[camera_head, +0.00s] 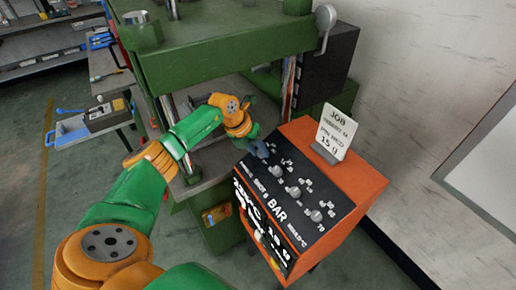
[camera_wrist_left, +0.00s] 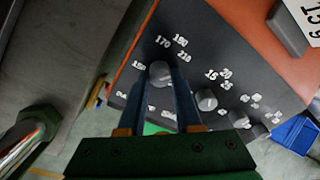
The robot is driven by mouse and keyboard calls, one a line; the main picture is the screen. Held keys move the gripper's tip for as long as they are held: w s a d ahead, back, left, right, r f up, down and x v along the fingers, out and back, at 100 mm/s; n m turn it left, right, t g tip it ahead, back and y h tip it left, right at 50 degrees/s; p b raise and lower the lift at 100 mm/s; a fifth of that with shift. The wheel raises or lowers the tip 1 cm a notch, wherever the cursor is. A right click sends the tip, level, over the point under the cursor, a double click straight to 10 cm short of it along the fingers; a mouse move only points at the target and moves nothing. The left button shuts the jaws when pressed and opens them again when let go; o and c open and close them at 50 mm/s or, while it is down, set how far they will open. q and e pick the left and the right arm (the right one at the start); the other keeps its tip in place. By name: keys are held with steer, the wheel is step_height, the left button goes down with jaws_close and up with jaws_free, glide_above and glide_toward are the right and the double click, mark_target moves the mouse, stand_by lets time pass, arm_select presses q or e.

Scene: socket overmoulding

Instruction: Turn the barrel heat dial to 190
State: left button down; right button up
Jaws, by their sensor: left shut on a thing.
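The orange control box (camera_head: 352,186) has a black sloping panel with a row of grey dials. My left gripper (camera_head: 261,149) reaches down to the dial at the panel's far left end. In the left wrist view that round grey dial (camera_wrist_left: 160,72) sits between the two blue fingers of my left gripper (camera_wrist_left: 162,78), which are shut on it. White numbers around it include 150, 170 and 210; one near the top is blurred. Where the dial points cannot be made out. In the head view the gripper largely hides this dial. My right gripper is not in view.
Other dials (camera_head: 294,191) continue along the panel to the right. A white job card (camera_head: 337,131) reading 15 g stands on the box. The green press (camera_head: 220,50) rises behind, close to my left arm. A wall is at the right.

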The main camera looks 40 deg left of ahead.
arm_select(q)
steer(key=n+p, duration=0.1)
steer(key=n, duration=0.1)
steer(key=n+p, duration=0.1)
steer(key=n, duration=0.1)
steer(key=shift+r+n, duration=0.2)
steer(key=shift+n, duration=0.1)
steer(key=shift+f+n+p, duration=0.1)
steer(key=shift+n+p, duration=0.8)
steer(key=shift+n, duration=0.9)
steer(key=c, duration=0.6)
jaws_free()
steer(key=shift+f, duration=0.1)
steer(key=b+v, duration=0.1)
steer(key=v, duration=0.6)
